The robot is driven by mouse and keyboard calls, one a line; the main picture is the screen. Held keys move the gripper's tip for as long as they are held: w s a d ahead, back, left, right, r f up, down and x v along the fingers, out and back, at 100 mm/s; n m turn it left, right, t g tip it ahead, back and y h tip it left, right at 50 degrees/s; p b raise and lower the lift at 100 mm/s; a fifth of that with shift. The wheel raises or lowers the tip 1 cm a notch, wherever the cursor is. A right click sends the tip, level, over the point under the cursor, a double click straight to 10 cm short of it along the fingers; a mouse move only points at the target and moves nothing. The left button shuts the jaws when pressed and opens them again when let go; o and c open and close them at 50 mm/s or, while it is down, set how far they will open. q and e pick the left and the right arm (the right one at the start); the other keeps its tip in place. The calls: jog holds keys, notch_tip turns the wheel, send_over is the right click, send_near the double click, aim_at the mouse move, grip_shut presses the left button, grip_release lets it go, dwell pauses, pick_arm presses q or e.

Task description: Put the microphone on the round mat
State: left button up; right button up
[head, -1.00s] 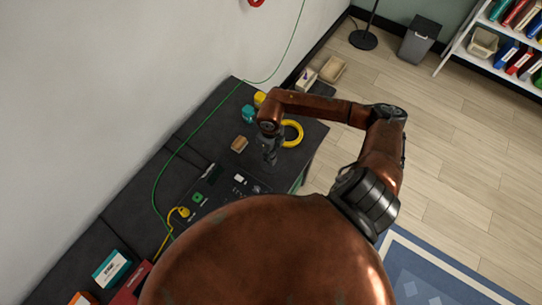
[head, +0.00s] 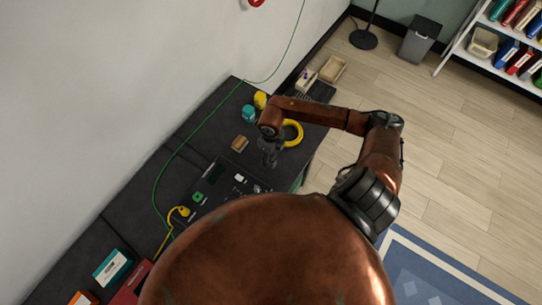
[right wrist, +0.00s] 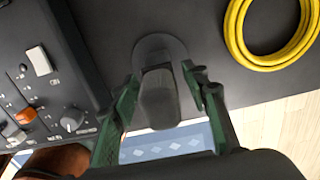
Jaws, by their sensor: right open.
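My right gripper (head: 270,161) is over the dark bench beside the yellow cable ring; it also shows in the right wrist view (right wrist: 161,72). Its two green-sided fingers are apart. A dark grey, rounded upright thing, which looks like the microphone (right wrist: 160,98), stands between the fingers, with gaps visible on both sides. A dark round shape (right wrist: 160,45) lies at its far end on the bench; I cannot tell whether it is the round mat or the microphone's own base. In the head view the gripper hides this spot. My left gripper is not in view.
A yellow cable ring (head: 292,133) lies just right of the gripper. A black control panel with knobs (head: 222,187) is on the left. A small brown block (head: 239,144), a teal spool (head: 248,113) and a yellow spool (head: 260,100) stand farther back. The bench edge is close by.

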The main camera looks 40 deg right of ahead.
notch_tip(320, 180, up, 12)
jog(key=shift+r, duration=0.2)
dwell(0.4)
jog(key=shift+c, duration=0.6)
